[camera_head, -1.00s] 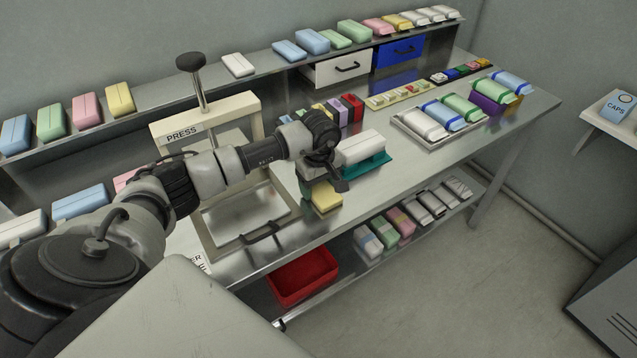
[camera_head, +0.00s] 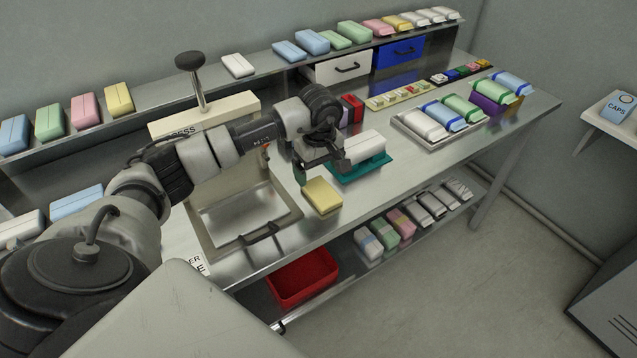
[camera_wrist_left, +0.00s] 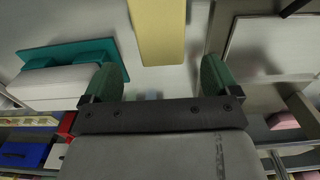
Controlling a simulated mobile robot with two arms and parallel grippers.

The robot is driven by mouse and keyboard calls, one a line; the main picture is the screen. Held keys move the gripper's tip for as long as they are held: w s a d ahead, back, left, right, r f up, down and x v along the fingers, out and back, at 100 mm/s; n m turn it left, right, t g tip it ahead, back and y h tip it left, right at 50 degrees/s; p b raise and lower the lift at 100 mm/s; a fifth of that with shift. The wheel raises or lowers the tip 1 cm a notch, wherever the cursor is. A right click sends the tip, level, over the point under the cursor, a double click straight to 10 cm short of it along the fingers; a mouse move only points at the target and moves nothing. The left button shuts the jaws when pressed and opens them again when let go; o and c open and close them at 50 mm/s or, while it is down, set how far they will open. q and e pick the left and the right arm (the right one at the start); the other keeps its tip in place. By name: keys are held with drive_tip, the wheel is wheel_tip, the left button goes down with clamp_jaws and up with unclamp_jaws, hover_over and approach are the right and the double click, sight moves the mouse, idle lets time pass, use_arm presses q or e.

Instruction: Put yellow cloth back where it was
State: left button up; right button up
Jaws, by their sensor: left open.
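The yellow cloth (camera_head: 322,195), a flat block-like pad, lies on the steel bench near its front edge, between the press and the teal stand. My left gripper (camera_head: 319,170) is open and empty, just behind and above the cloth in the head view. In the left wrist view the yellow cloth (camera_wrist_left: 158,32) lies beyond the open green-tipped fingers of my left gripper (camera_wrist_left: 168,80), apart from them and roughly centred between them. My right gripper is not in view.
The press (camera_head: 245,245) with its metal tray stands left of the cloth. A white pack on a teal stand (camera_head: 368,167) is close on the right. A tray of wrapped packs (camera_head: 408,128) lies further right. A red bin (camera_head: 303,278) sits under the bench.

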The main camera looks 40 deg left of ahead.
sight(319, 188)
use_arm(q)
wheel_tip(319, 188, up, 6)
drive_tip(key=shift+r+b, duration=0.25)
drive_tip(key=shift+b, duration=0.1)
